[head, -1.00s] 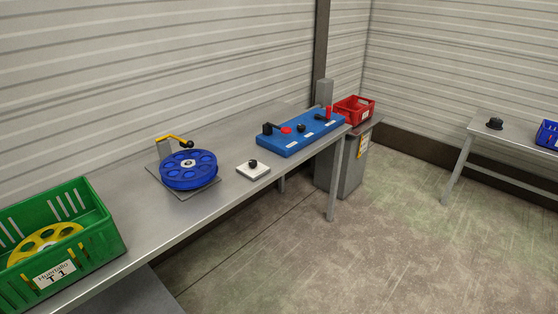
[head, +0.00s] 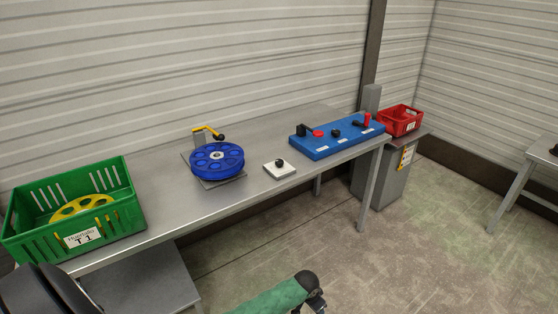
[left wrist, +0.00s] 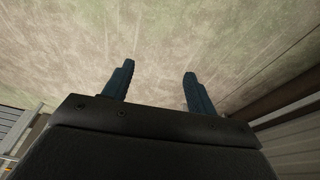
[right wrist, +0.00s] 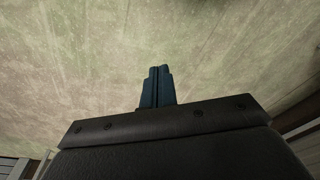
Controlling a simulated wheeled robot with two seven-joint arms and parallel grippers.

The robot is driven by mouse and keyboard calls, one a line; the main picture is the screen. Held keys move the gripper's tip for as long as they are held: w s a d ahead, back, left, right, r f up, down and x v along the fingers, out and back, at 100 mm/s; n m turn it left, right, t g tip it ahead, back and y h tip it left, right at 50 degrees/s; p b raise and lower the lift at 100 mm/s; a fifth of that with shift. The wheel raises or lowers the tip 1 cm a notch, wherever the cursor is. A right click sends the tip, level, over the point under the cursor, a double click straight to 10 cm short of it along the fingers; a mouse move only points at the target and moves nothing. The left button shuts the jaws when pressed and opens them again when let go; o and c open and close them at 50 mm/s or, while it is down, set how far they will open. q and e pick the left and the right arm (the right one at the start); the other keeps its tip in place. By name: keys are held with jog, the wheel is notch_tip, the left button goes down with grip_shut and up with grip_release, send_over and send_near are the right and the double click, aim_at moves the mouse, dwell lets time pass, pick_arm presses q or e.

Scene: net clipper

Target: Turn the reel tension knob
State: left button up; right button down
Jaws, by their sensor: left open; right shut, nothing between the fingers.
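A small white box with a black knob on top (head: 280,163) sits near the table's front edge, right of the blue reel (head: 217,158). The reel lies flat on a grey plate, with a yellow crank arm with a black knob (head: 208,131) behind it. I cannot read the labels, so which knob sets the tension is unclear. My left gripper (left wrist: 159,69) is open and empty over floor. My right gripper (right wrist: 160,71) is shut and empty over floor. Both are apart from the table.
A green crate (head: 130,219) with a yellow reel (head: 82,206) stands at the table's left end. A red crate (head: 400,121) sits on a grey stand beyond the right end. Another table (head: 540,152) is at far right. The floor in front (head: 400,240) is clear.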

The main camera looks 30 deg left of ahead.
pick_arm(q)
jog(key=w+a+r, duration=0.4)
jog(key=w, duration=0.3)
jog(key=w+a+r, duration=0.5)
jog(key=w, duration=0.2)
jog(key=n+t+y+p, duration=0.1)
jog(key=n+t+y, duration=0.1)
jog(key=n, duration=0.1)
send_near(279, 161)
jog(key=d+f, duration=0.6)
jog(key=shift+s+d+f, duration=0.25)
jog(key=shift+d+f, duration=0.05)
jog(key=shift+d, duration=0.1)
jog(key=w+a+r+n, duration=0.1)
jog(key=a+r, duration=0.4)
jog(key=a, duration=0.2)
jog(key=p+x, duration=0.2)
jog(key=x, duration=0.3)
jog(key=shift+w+a+f, duration=0.1)
jog(key=shift+w+a, duration=0.05)
jog(key=shift+w, duration=0.1)
jog(key=shift+p+x, duration=0.4)
jog(key=shift+x, duration=0.6)
pick_arm(e)
notch_tip(279, 161, down, 11)
jog(key=s+d, duration=0.2)
jog(key=shift+s+t, duration=0.25)
jog(key=shift+t, duration=0.05)
pick_arm(q)
jog(key=shift+c, duration=0.3)
